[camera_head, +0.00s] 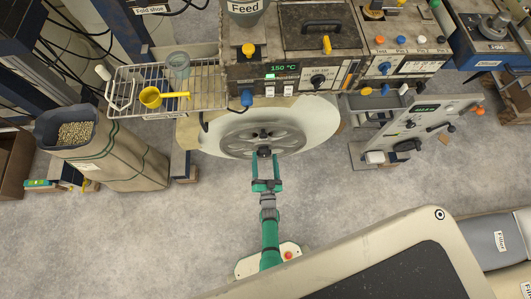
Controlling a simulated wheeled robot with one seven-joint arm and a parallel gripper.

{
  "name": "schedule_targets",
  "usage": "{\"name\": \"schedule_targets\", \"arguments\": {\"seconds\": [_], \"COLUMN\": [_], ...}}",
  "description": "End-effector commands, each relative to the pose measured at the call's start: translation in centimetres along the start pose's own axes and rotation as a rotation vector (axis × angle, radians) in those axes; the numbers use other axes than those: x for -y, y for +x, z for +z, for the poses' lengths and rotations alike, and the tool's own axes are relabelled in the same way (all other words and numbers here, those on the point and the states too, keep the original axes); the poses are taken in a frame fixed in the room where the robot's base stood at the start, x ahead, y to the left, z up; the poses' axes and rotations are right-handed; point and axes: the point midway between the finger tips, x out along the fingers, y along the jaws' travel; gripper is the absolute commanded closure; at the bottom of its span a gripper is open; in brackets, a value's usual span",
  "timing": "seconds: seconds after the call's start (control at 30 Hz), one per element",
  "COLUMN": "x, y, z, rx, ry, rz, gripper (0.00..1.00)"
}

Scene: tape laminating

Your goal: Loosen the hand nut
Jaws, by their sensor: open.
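A large spoked grey wheel (238,144) sits at the front of the machine, over a pale round disc (325,122). A small dark knob (264,151) stands out at the near side of the wheel's hub and looks like the hand nut, though it is too small to be sure. My gripper (266,167) is open, at the end of my green arm, and points up the picture at the knob. Its fingertips are right at or just below the knob. I cannot tell whether they touch it or lie on both sides of it.
The machine body (295,75) with its 150 °C display stands behind the wheel. A control panel (425,125) stands at right. The grey floor (160,235) is clear at lower left.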

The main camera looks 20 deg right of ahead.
Motion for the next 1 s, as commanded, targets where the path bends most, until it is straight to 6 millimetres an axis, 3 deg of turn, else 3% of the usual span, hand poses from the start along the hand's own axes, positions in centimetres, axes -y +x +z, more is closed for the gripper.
{"name": "schedule_targets", "arguments": {"seconds": [0.37,0.53,1.0], "x": [0.01,0.0,0.01], "y": [0.46,0.45,0.46], "z": [0.01,0.01,0.0], "rx": [0.001,0.001,0.001], "ry": [0.0,0.0,-0.094], "rz": [0.0,0.0,0.001], "gripper": [0.33,0.72,0.71]}}
